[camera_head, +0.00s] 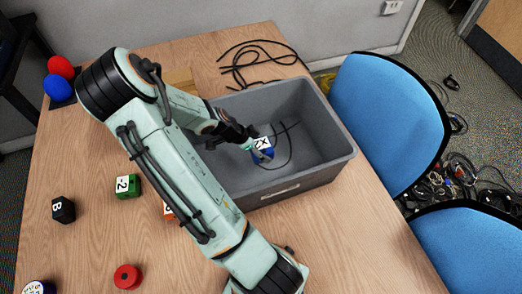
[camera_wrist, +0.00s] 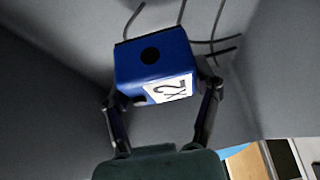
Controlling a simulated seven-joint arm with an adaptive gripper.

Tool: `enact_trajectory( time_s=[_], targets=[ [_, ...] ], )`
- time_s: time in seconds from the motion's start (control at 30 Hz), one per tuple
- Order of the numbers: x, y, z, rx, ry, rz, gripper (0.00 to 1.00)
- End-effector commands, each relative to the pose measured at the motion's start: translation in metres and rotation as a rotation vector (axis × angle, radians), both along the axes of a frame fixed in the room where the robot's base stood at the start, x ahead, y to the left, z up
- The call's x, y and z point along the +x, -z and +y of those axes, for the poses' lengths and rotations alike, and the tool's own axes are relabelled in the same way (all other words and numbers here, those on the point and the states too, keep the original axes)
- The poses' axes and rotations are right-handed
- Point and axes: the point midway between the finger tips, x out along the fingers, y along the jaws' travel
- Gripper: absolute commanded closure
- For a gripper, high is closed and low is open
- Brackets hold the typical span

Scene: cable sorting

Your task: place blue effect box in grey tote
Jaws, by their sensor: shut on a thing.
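The blue effect box (camera_head: 263,152), with a white "X2" label on one face, is between the fingers of my gripper (camera_head: 254,146). It also shows in the wrist view (camera_wrist: 150,57), with a dark round spot on its blue face. My gripper (camera_wrist: 162,100) is shut on it, one finger on each side. The grey tote (camera_head: 336,153) stands on the table, and my gripper reaches inside its outline with the box. Its grey inner surfaces fill most of the wrist view (camera_wrist: 50,90). I cannot tell whether the box touches the tote floor.
A black cable (camera_head: 289,130) lies in the tote; more black cables (camera_head: 243,62) lie behind it. A green box (camera_head: 127,186), a black block (camera_head: 63,210) and a red round item (camera_head: 127,277) stand on the table at left. Blue chairs (camera_head: 388,115) stand at right.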

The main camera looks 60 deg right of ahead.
Motion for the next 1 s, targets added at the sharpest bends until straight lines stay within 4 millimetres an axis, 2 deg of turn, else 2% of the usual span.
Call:
enact_trajectory(
  time_s=[0.2, 0.3, 0.67, 0.7, 0.77, 1.0],
  targets=[
    [-0.001, 0.033, -0.001, 0.0, 0.0, 0.003, 0.78],
    [0.0, 0.043, 0.0, 0.001, 0.001, 0.001, 0.78],
    [0.0, 0.046, 0.0, -0.001, 0.0, -0.001, 0.78],
    [0.0, 0.046, 0.0, -0.001, 0.0, -0.001, 0.28],
    [0.0, 0.046, 0.0, -0.001, 0.0, -0.001, 0.1],
    [0.0, 0.046, 0.0, -0.001, -0.001, -0.001, 0.1]
  ],
)
